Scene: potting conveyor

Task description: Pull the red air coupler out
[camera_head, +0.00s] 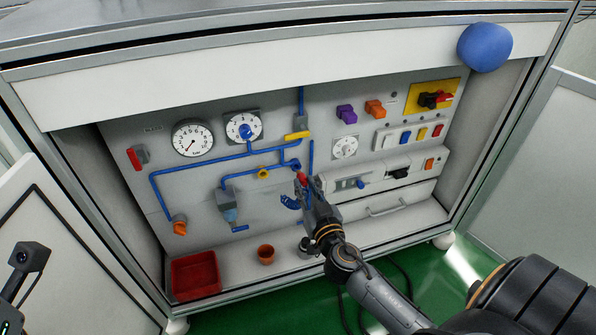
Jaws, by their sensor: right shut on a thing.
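The red air coupler (302,178) is a small red piece near the middle of the grey panel, just below the end of a blue pipe (294,165). My right gripper (306,184) reaches up from the lower right and is shut on the coupler. Its fingers and the arm hide the coupler's lower part. I cannot tell whether the coupler is seated on the pipe end or apart from it. A coiled blue hose (290,202) hangs just left of the gripper. At the lower left edge only a part of my left arm shows; its fingers are out of view.
The panel carries gauges (192,138), a yellow-handled valve (297,135) and switches. A red tray (196,275), a terracotta pot (266,254) and a metal cup (307,247) stand on the cabinet floor. Open doors flank the cabinet. A blue ball-shaped thing (485,46) sits at its top right.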

